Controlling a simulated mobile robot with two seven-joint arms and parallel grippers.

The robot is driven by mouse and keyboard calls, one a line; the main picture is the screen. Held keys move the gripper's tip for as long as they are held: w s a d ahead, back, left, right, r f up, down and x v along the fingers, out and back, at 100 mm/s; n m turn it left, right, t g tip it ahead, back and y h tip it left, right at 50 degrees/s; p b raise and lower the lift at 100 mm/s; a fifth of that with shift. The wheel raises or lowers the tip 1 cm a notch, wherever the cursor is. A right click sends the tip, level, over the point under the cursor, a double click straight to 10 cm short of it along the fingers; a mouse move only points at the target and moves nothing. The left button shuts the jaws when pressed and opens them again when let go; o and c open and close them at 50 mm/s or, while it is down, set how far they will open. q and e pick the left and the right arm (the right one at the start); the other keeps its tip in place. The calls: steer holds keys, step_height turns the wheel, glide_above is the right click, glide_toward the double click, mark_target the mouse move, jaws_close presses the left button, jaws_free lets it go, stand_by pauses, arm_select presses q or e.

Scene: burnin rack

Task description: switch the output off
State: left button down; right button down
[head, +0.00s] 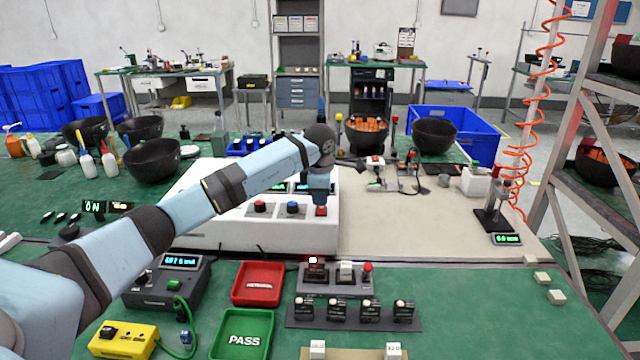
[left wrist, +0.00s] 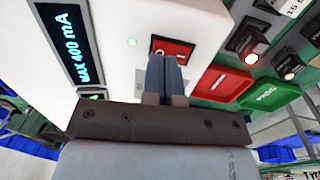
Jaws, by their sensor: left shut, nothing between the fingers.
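The white power supply unit (head: 205,215) stands on the bench with green displays lit on its sloped front. A red square switch (head: 321,211) sits at the right of its front. My left gripper (head: 319,198) points down at this switch, shut and empty. In the left wrist view the closed fingers (left wrist: 166,72) are at the red switch (left wrist: 172,48) and cover part of it; I cannot tell if they touch. A small green light (left wrist: 132,42) is lit beside the switch, near a display (left wrist: 67,45) reading MAX 400 mA. My right gripper is not in view.
A red tray (head: 258,268), a green PASS tray (head: 258,320) and a grey switch box (head: 335,288) lie in front. The beige mat (head: 420,235) is largely clear.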

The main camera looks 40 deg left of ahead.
arm_select(q)
steer(key=shift+f, duration=0.5)
steer(key=shift+w+a+f, duration=0.1)
steer(key=shift+f, duration=0.2)
steer(key=shift+s+d+f+p, duration=0.15)
steer(key=shift+s+d+p, duration=0.15)
steer(key=shift+s+p, duration=0.15)
steer(key=shift+s+d, duration=0.2)
steer(key=shift+s, duration=0.1)
